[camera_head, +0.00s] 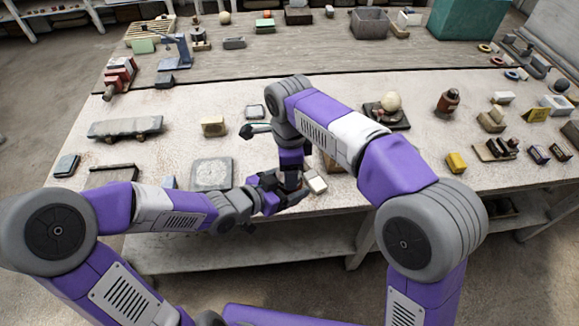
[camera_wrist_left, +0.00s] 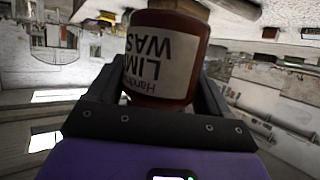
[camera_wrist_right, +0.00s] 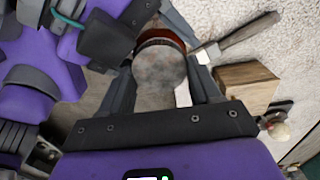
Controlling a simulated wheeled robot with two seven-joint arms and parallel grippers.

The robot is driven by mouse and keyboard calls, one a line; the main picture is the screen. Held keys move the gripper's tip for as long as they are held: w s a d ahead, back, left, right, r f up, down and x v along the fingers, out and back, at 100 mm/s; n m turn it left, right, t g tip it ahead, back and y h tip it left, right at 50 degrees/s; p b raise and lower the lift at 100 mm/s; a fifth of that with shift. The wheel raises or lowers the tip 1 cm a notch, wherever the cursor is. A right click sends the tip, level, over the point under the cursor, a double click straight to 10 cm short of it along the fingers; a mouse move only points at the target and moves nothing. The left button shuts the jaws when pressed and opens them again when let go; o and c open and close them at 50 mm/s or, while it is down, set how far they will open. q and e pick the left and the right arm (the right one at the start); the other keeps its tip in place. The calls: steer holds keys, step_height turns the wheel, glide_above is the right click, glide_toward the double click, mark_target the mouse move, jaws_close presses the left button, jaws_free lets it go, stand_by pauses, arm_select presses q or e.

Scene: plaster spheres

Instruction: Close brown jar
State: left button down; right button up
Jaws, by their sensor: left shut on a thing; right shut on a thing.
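The brown jar (camera_wrist_left: 165,60) carries a white label, upside down in the left wrist view, reading "LIME WAS". My left gripper (camera_head: 280,190) is shut around the jar near the table's front edge; the jar is mostly hidden by the grippers in the head view. My right gripper (camera_head: 291,168) points down from above, directly over the jar. In the right wrist view a round grey, mottled lid (camera_wrist_right: 160,72) sits between its fingers, with brown jar glass showing around its far edge. I cannot tell whether the lid is fully seated.
A wooden block (camera_wrist_right: 247,86) and a scraper-like tool (camera_wrist_right: 238,36) lie close beside the jar. A grey slab (camera_head: 212,174) lies to the left. Another brown bottle (camera_head: 447,102) stands further right.

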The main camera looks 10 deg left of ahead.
steer(key=o, duration=1)
steer(key=shift+r, duration=0.1)
steer(key=shift+r, duration=2.2)
steer(key=shift+c, duration=0.4)
